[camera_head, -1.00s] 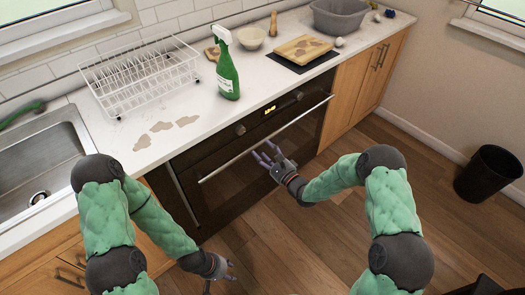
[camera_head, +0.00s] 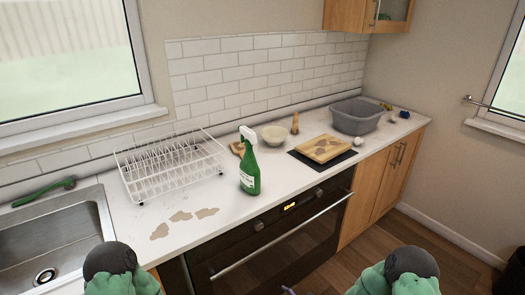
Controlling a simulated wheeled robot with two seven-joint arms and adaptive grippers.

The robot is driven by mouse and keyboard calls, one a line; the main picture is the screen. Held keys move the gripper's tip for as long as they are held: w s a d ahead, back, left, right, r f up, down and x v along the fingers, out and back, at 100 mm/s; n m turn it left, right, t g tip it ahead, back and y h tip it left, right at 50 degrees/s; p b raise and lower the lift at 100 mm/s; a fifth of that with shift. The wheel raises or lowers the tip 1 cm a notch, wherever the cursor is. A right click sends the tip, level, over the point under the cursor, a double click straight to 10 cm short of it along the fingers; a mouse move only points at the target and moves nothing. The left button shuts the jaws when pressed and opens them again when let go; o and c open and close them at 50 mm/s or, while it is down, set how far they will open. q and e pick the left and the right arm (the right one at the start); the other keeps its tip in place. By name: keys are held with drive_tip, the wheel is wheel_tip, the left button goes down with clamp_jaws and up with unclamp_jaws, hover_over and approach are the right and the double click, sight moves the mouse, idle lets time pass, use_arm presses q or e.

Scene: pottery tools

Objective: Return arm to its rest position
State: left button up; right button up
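My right arm (camera_head: 405,270) shows only as a green and dark upper part at the bottom edge. A small purple fingertip of my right gripper (camera_head: 288,291) shows at the bottom edge, in front of the oven; the rest of that gripper is below the frame. Its opening cannot be told. My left arm (camera_head: 118,270) shows its upper part at the bottom left, in front of the counter edge. My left gripper is out of view. No held object is visible.
The counter bears a green spray bottle (camera_head: 249,165), a white dish rack (camera_head: 168,168), a cutting board (camera_head: 326,149), a bowl (camera_head: 274,136) and a grey basin (camera_head: 355,117). Brown stains (camera_head: 181,217) mark the counter. The sink (camera_head: 45,240) is left, the oven (camera_head: 290,245) below.

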drive_tip(key=s+f+n+g, duration=0.1)
drive_tip(key=s+n+g, duration=0.2)
drive_tip(key=s, duration=0.5)
drive_tip(key=s+f+n+g+h, duration=0.1)
drive_tip(key=s+f+n+g, duration=0.1)
drive_tip(key=s, duration=0.7)
drive_tip(key=s+f+n+g+p, duration=0.1)
drive_tip(key=s+n+g, duration=0.3)
drive_tip(key=s, duration=0.4)
drive_tip(key=shift+s+d+f+n, duration=0.25)
drive_tip(key=shift+f+n, duration=0.5)
drive_tip(key=shift+n, duration=0.05)
drive_tip(key=shift+w, duration=0.1)
